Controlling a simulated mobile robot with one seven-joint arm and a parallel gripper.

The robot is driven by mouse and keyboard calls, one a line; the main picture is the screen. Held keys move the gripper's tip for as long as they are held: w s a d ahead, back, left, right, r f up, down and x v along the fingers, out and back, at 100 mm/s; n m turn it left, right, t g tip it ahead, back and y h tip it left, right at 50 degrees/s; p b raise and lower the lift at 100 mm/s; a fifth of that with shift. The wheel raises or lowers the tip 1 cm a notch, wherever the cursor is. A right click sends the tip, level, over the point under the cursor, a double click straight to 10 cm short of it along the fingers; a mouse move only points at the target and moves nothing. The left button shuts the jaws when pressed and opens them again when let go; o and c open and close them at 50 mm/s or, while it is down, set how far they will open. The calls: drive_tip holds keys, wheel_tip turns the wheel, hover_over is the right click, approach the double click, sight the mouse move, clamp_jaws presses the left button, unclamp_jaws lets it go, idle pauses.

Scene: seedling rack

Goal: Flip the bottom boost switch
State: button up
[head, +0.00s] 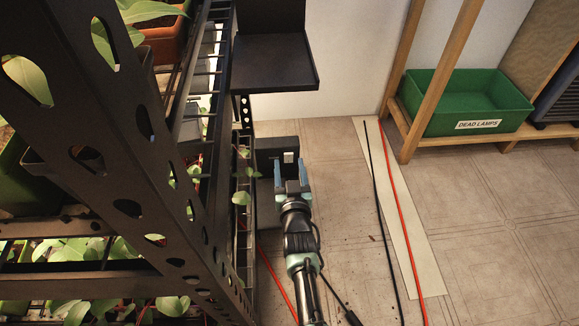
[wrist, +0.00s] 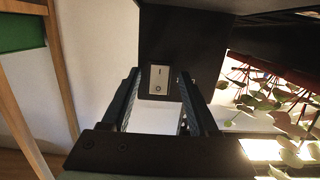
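The boost switch (wrist: 158,80) is a small pale rocker with a line mark and a circle mark, set in a black housing. In the head view the pale switch (head: 288,157) shows on the low black box (head: 272,148) near the wall, beside the rack foot. My gripper (head: 291,166) points at this box, with its two blue-padded fingers apart. In the wrist view my gripper (wrist: 158,100) is open and empty, and the switch shows between and beyond the fingertips. I cannot tell whether a fingertip touches the housing.
The black metal plant rack (head: 150,130) stands close on the left, with leaves sticking out. A black shelf (head: 275,60) hangs above. Red and black cables lie on the floor. A green crate (head: 470,85) labelled "DEAD LAMPS" sits right. The floor right of my arm is mostly clear.

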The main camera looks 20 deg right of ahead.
drive_tip(key=shift+s, duration=0.1)
drive_tip(key=shift+s+a+r+p, duration=0.15)
drive_tip(key=shift+s+r+p, duration=0.1)
drive_tip(key=shift+s+p, duration=0.4)
drive_tip(key=p+v, duration=0.8)
drive_tip(key=v, duration=0.3)
drive_tip(key=shift+s+p, duration=0.2)
drive_tip(key=shift+p, duration=0.15)
drive_tip(key=shift+a+f, duration=0.15)
